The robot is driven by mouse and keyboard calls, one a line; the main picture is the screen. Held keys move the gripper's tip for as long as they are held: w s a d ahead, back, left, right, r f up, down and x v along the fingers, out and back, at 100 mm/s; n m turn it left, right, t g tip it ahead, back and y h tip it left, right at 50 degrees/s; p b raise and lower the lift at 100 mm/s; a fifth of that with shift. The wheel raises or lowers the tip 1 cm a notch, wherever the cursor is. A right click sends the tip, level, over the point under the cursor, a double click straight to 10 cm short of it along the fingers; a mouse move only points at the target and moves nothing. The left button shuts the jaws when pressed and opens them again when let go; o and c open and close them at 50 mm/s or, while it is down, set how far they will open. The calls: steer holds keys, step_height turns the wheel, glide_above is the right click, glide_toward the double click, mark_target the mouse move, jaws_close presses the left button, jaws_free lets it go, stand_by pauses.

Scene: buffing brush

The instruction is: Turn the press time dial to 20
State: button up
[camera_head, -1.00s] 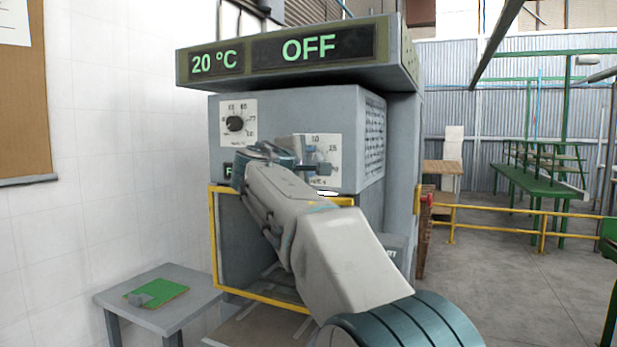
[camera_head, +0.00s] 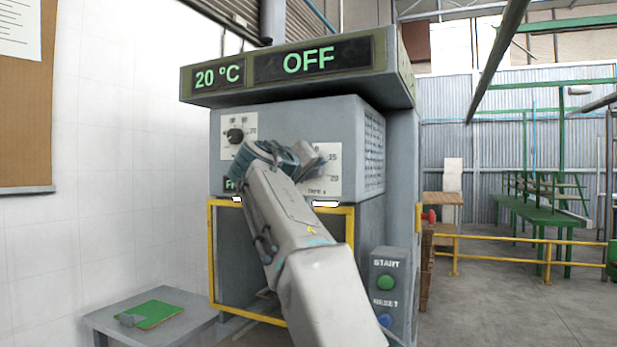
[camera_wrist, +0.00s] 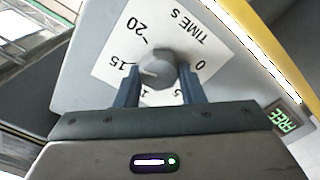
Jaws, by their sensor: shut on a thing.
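The press time dial (camera_wrist: 158,70) is a grey knob on a white plate (camera_wrist: 112,48) marked "TIME s", with 0, 5, 15 and 20 readable and the 10 partly hidden. In the wrist view, the two fingers of my gripper (camera_wrist: 160,84) are shut on the knob, one on each side. A faint light mark on the knob seems to point left, about toward 15, but it is small.
The press display (camera_head: 313,61) reads 20 °C and OFF. A black temperature knob (camera_head: 235,135) is left of my wrist. A yellow frame (camera_head: 212,260) is below. Green START (camera_head: 385,282) and blue RESET (camera_head: 385,320) buttons are lower right. A grey side table (camera_head: 105,318) holds a green pad (camera_head: 160,313).

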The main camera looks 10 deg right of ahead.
steer(key=shift+d+m+b, duration=0.1)
steer(key=shift+m+b, duration=1.05)
steer(key=shift+m, duration=2.75)
steer(key=o, duration=1)
steer(key=shift+s, duration=0.1)
steer(key=b+v, duration=0.4)
steer(key=v, duration=0.9)
steer(key=shift+s+a, duration=0.3)
